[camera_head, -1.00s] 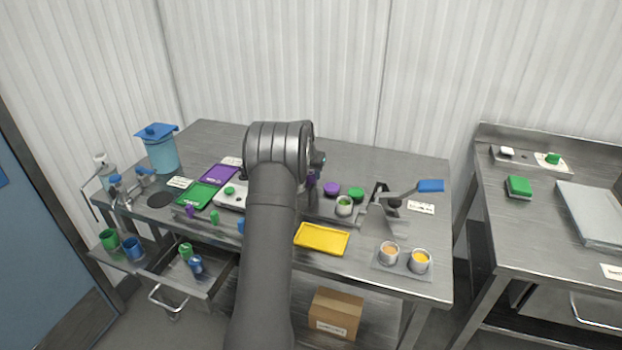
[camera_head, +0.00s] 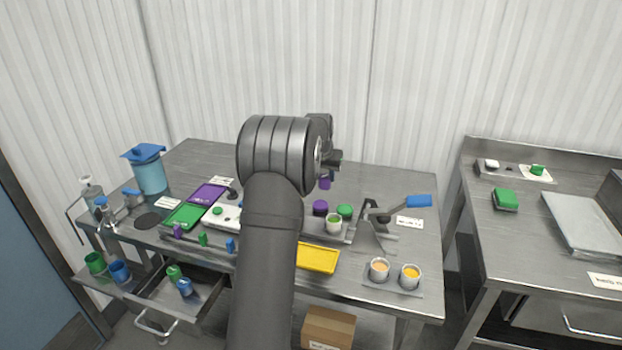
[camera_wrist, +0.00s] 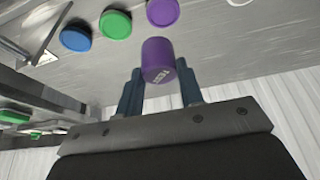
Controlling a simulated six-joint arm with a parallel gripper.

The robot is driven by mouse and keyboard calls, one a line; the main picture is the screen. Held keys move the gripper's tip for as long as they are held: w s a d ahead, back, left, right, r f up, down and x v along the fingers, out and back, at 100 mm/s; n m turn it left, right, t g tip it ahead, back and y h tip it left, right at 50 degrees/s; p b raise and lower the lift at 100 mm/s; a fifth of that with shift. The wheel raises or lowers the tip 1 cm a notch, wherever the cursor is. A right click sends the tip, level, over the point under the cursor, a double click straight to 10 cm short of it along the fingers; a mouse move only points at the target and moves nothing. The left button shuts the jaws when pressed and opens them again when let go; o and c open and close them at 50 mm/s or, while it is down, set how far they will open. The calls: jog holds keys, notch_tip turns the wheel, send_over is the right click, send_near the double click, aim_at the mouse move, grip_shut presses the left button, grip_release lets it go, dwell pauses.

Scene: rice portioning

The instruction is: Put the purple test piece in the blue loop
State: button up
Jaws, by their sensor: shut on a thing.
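My gripper (camera_wrist: 160,92) is shut on a purple cylinder with a white printed label, which I take for the purple test piece (camera_wrist: 158,58). It stands out past the fingertips. In the head view the purple piece (camera_head: 325,183) shows below my wrist, above the table and apart from it. Small purple (camera_head: 178,230), green (camera_head: 202,239) and blue (camera_head: 231,245) items stand along the table's front edge. The blue one may be the blue loop, but it is too small to tell its form.
Purple (camera_head: 320,207) and green (camera_head: 344,211) round pieces lie below the held piece, beside a white cup (camera_head: 333,226). A press with a blue handle (camera_head: 418,201) stands to the right. A yellow tray (camera_head: 318,259) lies at the front. My arm hides the table's middle.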

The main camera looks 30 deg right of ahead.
jog(key=shift+s+d+r, duration=0.15)
jog(key=shift+s+r, duration=0.2)
jog(key=shift+s, duration=0.1)
jog(key=w+a+r+n+t+y, duration=0.1)
jog(key=w+a+r+n, duration=0.1)
jog(key=a, duration=0.4)
jog(key=w+a+r+n, duration=0.1)
jog(key=w+a+n, duration=0.1)
jog(key=a, duration=0.4)
jog(key=shift+n, duration=0.3)
jog(key=w+a+f, duration=0.4)
jog(key=w+a, duration=0.1)
jog(key=w+a+f, duration=0.2)
jog(key=w+a, duration=0.1)
jog(key=shift+w+f, duration=0.2)
jog(key=shift+w, duration=0.05)
jog(key=shift+w+f, duration=0.1)
jog(key=shift+f, duration=2)
jog(key=shift+f, duration=0.15)
jog(key=o, duration=1.1)
jog(key=shift+c, duration=0.2)
